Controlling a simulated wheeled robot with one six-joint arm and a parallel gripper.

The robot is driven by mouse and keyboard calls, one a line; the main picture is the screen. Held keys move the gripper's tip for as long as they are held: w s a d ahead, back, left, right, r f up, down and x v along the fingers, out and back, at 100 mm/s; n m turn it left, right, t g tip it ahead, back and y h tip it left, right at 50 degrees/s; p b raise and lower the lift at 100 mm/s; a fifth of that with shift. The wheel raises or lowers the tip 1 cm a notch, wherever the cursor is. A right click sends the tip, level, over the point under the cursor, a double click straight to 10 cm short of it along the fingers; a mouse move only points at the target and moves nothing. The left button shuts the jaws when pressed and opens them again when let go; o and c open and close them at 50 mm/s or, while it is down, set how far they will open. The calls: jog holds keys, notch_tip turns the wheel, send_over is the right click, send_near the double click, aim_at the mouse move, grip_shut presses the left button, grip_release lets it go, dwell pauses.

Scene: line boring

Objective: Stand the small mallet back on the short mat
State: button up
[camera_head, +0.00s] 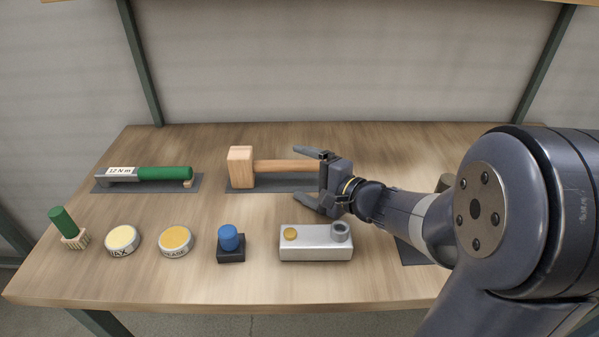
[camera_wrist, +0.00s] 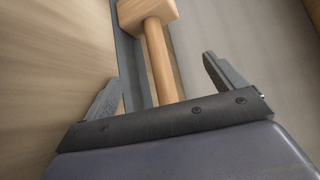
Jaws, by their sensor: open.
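A wooden mallet has a pale block head (camera_head: 241,167) at the left and a handle (camera_head: 280,166) lying level to the right. It is over a dark grey mat (camera_head: 265,188) at the back middle of the bench. In the wrist view the mallet handle (camera_wrist: 159,60) runs between my fingers, with the head beyond them. My gripper (camera_head: 296,172) is open, its fingers on either side of the handle and apart from it; it also shows in the wrist view (camera_wrist: 161,70). The handle's end is hidden by my gripper.
A green-handled torque wrench (camera_head: 160,174) lies on another mat (camera_head: 108,186) at left. In front are a green-handled brush (camera_head: 65,228), two round tins (camera_head: 122,239), a blue-topped block (camera_head: 229,240) and a metal block (camera_head: 315,243). A dark mat (camera_head: 413,255) is partly behind my arm.

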jog(key=shift+f+v, duration=0.1)
jog(key=shift+v, duration=0.65)
jog(key=shift+f+v, duration=0.15)
jog(key=shift+v, duration=0.6)
jog(key=shift+r, duration=0.1)
jog(key=shift+x, duration=1.1)
jog(key=shift+a, duration=0.1)
jog(key=shift+r, duration=0.1)
